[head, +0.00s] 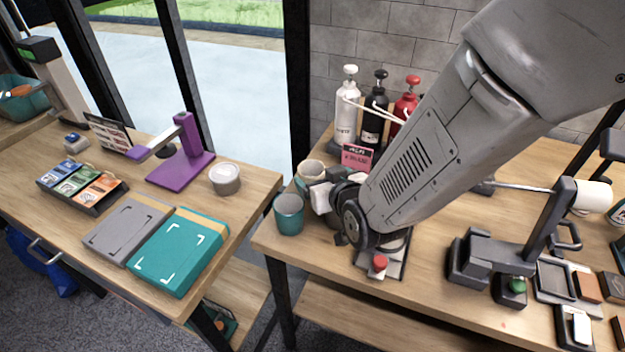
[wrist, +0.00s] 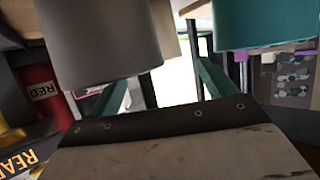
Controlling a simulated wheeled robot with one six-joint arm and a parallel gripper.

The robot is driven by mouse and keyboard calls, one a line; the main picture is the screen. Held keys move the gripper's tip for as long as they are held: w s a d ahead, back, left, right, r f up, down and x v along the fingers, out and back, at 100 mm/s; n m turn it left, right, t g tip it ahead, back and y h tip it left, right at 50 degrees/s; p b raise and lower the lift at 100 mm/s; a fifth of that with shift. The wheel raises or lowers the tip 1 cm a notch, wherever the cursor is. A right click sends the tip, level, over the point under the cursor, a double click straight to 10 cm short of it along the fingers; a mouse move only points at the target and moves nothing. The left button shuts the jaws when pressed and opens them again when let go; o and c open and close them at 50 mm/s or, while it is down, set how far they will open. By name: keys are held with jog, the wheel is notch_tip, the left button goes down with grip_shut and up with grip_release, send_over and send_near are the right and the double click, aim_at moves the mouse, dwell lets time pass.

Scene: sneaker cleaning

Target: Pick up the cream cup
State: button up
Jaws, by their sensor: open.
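The cream cup (head: 311,171) stands at the left end of the right-hand table, behind my gripper (head: 322,196) in the head view. Its lower part is hidden there. In the wrist view a pale strip between two nearer cups looks like the cream cup (wrist: 166,32). My gripper is open, with its two fingers (wrist: 158,85) apart and nothing seen between them. It is among the cups; whether it touches any of them I cannot tell.
A teal cup (head: 289,214) stands in front of the cream cup, near the table edge. A grey cup (wrist: 100,40) is close on the left in the wrist view. White, black and red bottles (head: 372,120) and a pink sign (head: 357,157) stand behind.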

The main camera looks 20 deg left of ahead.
aim_at(307, 165)
jog(key=x, duration=0.4)
jog(key=shift+w+a, duration=0.15)
jog(key=shift+a, duration=0.1)
jog(key=c, duration=1.3)
